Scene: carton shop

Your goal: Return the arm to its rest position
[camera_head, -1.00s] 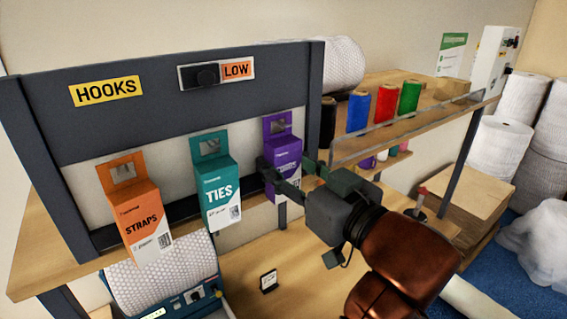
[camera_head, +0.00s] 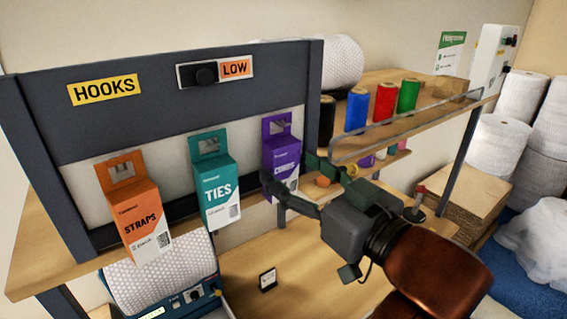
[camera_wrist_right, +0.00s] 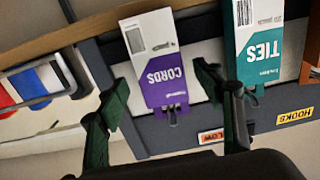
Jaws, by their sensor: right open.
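My right gripper (camera_head: 290,174) is open, its fingers pointing at the hook board. The purple CORDS carton (camera_head: 281,150) hangs on the board, and one finger overlaps its lower part in the head view. In the right wrist view the CORDS carton (camera_wrist_right: 158,65) shows between the two spread fingers (camera_wrist_right: 160,84), with room on both sides. I cannot tell exactly how far the fingertips are from it. The teal TIES carton (camera_head: 216,185) and the orange STRAPS carton (camera_head: 138,215) hang to its left. My left gripper is not in view.
The dark board (camera_head: 150,110) bears a HOOKS label and a LOW dial.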

